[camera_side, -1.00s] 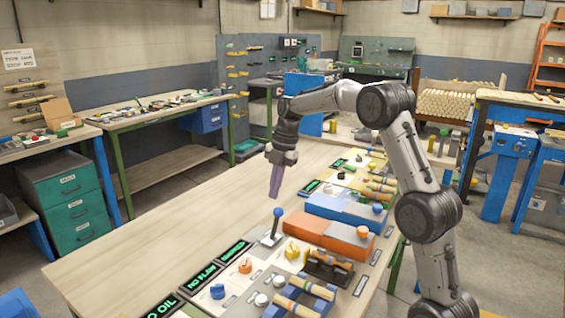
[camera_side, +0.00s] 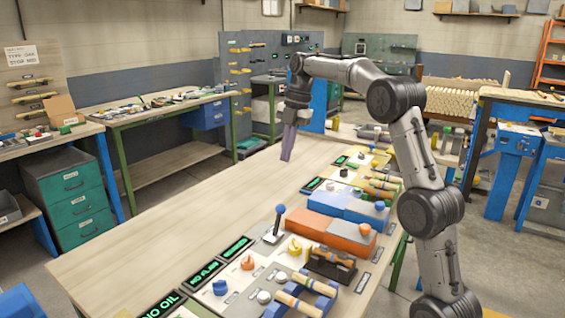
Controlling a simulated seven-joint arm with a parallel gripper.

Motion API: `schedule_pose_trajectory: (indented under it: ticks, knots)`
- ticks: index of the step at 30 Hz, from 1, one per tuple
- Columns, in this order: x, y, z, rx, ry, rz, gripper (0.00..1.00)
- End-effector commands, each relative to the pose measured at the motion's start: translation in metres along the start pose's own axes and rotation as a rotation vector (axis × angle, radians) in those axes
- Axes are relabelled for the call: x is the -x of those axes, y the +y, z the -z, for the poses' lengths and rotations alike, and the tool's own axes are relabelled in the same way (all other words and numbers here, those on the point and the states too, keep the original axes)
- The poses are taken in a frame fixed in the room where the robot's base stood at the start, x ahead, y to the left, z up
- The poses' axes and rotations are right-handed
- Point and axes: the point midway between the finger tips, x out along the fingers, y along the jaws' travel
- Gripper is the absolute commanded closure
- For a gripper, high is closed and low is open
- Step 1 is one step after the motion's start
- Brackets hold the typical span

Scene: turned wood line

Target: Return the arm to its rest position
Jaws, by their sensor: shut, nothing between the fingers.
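My gripper (camera_side: 287,156) hangs from the end of my arm over the wooden workbench (camera_side: 160,232), fingers pointing down. Its fingers are shut, with nothing held between them. It is in the air, apart from the bench top and from the blue-knobbed lever (camera_side: 279,211) that stands nearer the camera.
The bench's left half is clear. A green drawer cabinet (camera_side: 70,198) stands at the left.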

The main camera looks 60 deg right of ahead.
Motion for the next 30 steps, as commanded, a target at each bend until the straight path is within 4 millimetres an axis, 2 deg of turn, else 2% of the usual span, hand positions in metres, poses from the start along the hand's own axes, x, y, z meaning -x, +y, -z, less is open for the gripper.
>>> schedule_pose_trajectory:
  ticks: [5, 8, 11, 15, 20, 26, 30]
  knots:
    - [0.000, 0.002, 0.004, 0.010, 0.000, -0.001, 1.00]
    - [0.018, 0.007, 0.023, 0.047, -0.020, -0.032, 1.00]
    - [0.045, 0.003, 0.059, 0.105, -0.041, -0.068, 1.00]
    - [0.070, -0.025, 0.117, 0.158, -0.065, -0.101, 1.00]
    - [0.080, -0.070, 0.169, 0.063, -0.087, -0.148, 1.00]
    - [0.069, -0.135, 0.213, -0.194, -0.089, -0.225, 1.00]
    - [0.045, -0.182, 0.229, -0.442, -0.067, -0.283, 1.00]
